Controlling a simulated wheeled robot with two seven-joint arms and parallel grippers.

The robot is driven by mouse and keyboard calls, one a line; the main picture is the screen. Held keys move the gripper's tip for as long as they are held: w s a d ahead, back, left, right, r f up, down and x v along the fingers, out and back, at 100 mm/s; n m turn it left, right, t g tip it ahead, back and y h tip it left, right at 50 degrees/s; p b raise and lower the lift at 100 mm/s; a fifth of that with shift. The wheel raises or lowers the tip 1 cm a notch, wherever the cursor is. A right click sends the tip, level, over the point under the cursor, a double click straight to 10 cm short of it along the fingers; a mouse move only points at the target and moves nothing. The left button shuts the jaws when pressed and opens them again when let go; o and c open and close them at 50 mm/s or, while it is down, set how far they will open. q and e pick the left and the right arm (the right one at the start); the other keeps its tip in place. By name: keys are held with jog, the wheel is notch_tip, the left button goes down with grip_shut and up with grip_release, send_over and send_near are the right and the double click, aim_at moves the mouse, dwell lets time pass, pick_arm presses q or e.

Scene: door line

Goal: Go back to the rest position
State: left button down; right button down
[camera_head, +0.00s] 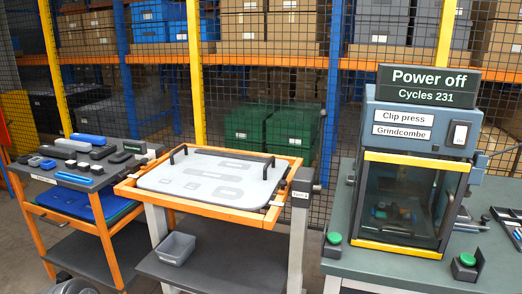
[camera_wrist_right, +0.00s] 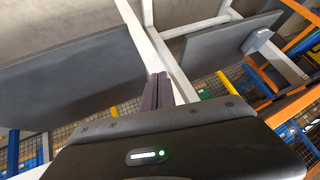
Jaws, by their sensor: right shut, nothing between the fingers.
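My right gripper (camera_wrist_right: 158,92) shows in the right wrist view. Its two dark fingers are together with nothing between them, in front of a white frame leg. It does not show in the head view. My left gripper is in neither view. The clip press (camera_head: 412,150) stands on the right bench in the head view, labelled Clip press and Grindcombe. Its front window is framed in yellow, and a sign (camera_head: 428,86) above reads Power off, Cycles 231.
An orange-framed table (camera_head: 210,200) with a pale panel stands in the middle, a grey bin (camera_head: 175,248) on its lower shelf. A cart (camera_head: 75,178) with dark and blue parts stands left. Green buttons (camera_head: 333,239) sit on the bench (camera_head: 370,268). Mesh fencing and shelving stand behind.

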jog(key=s+a+f+g+y, duration=0.1)
jog(key=s+a+f+g, duration=0.1)
jog(key=s+a+f, duration=0.3)
jog(key=s+a+f+g, duration=0.3)
jog(key=s+a+f, duration=0.2)
jog(key=s, duration=0.6)
jog(key=s+a+f+g+y, duration=0.1)
jog(key=s+a+f+g, duration=0.1)
jog(key=s+a+f, duration=0.3)
jog(key=s+f, duration=0.2)
jog(key=s, duration=0.2)
jog(key=shift+a+f+n+g+y, duration=0.3)
jog(key=shift+a+n, duration=0.1)
